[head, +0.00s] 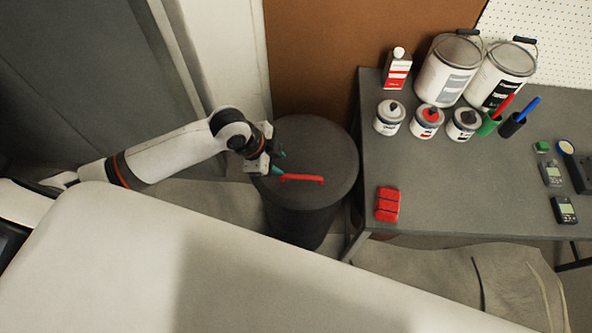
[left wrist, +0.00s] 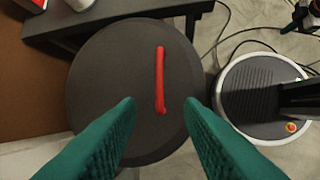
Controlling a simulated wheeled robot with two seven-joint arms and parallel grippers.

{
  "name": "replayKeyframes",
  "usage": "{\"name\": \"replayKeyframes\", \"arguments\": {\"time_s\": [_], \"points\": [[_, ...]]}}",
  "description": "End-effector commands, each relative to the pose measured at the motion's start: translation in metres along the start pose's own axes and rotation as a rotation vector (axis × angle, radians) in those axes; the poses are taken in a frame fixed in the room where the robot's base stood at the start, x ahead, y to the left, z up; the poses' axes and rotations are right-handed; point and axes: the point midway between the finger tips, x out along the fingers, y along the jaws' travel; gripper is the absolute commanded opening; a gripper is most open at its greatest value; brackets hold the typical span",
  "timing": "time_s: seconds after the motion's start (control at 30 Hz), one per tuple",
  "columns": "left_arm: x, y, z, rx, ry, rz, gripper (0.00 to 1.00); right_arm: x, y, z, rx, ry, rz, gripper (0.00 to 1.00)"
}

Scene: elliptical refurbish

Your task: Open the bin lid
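The bin (head: 300,222) is a dark grey round container standing on the floor left of the table. Its round lid (head: 325,142) lies flat on top and looks closed. A red bar handle (head: 302,178) is fixed on the lid; it also shows in the left wrist view (left wrist: 160,80). My left gripper (head: 277,163) is above the lid near the handle's left end. In the left wrist view its green fingers (left wrist: 161,103) are spread apart, with the handle ahead between them and nothing held. My right gripper does not show.
A grey table (head: 440,190) stands right of the bin, bearing paint cans (head: 447,72), small jars, a red block (head: 387,204) and meters. A brown panel (head: 320,50) is behind the bin. Cables lie on the floor (left wrist: 245,25).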

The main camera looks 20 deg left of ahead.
Motion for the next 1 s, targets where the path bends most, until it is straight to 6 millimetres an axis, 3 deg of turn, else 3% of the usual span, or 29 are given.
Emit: {"name": "replayKeyframes", "arguments": {"time_s": [0.3, 0.5, 0.93, 1.0], "points": [[0.064, 0.0, 0.001, -0.005, 0.0, 0.0, 0.34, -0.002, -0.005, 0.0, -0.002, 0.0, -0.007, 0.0], [0.092, 0.0, 0.001, -0.004, -0.001, 0.001, 0.34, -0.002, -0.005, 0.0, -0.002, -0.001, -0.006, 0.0], [0.103, 0.0, 0.0, -0.002, 0.0, 0.003, 0.34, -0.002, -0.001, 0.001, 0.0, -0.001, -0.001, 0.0], [0.103, 0.0, 0.0, -0.002, 0.0, 0.002, 0.25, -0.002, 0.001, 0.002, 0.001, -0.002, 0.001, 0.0]]}}
